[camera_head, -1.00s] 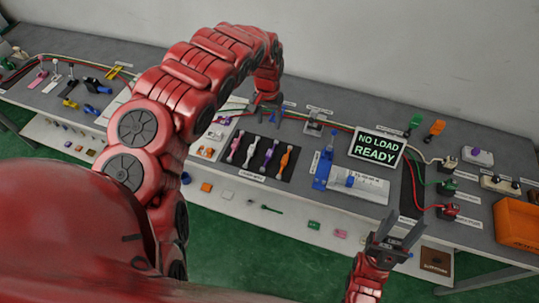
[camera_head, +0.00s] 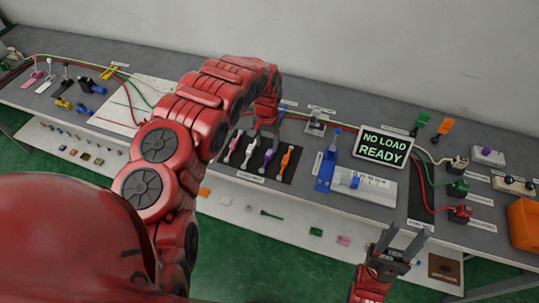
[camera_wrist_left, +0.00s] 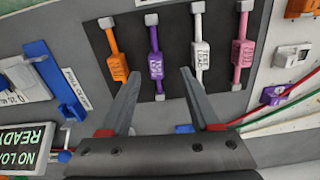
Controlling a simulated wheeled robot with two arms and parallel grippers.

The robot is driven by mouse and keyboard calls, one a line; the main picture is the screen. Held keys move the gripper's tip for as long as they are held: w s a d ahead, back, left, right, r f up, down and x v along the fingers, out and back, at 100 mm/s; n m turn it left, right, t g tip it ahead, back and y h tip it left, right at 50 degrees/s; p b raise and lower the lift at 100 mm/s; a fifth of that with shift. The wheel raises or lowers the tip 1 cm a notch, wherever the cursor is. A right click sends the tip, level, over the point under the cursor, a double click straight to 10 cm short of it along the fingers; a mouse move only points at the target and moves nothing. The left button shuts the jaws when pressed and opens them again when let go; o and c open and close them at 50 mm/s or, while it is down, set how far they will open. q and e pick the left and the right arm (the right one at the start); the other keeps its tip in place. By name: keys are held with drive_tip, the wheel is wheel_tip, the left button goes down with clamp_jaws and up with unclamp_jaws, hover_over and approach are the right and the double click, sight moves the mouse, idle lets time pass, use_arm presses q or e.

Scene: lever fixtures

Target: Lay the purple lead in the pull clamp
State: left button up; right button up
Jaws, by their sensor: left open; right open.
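The purple lead (camera_head: 267,158) lies on a black mat (camera_head: 240,178) with white end pieces; it also shows in the left wrist view (camera_wrist_left: 156,66). My left gripper (camera_head: 266,133) is over the back of the mat, open and empty. In the left wrist view its fingertips (camera_wrist_left: 160,74) lie on either side of the purple lead, apart from it. A blue fixture (camera_head: 325,171) with a blue lever, possibly the pull clamp, stands right of the mat; its label (camera_wrist_left: 76,88) is too blurred to be sure. My right gripper (camera_head: 404,238) is open and empty at the front edge.
An orange lead (camera_head: 286,161), a white lead (camera_head: 250,150) and a pink lead (camera_head: 234,147) flank the purple one. A NO LOAD READY screen (camera_head: 384,147) stands behind a white gauge block (camera_head: 365,186). Red and green wires run along the bench back.

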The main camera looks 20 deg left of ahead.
sight(269, 154)
use_arm(q)
drive_tip(key=f+p, duration=0.1)
drive_tip(key=f, duration=0.2)
drive_tip(key=shift+d+f+p, duration=0.3)
drive_tip(key=shift+d+p, duration=0.05)
drive_tip(key=shift+d, duration=0.05)
drive_tip(key=shift+a+f, duration=0.1)
drive_tip(key=shift+f, duration=0.55)
clamp_jaws()
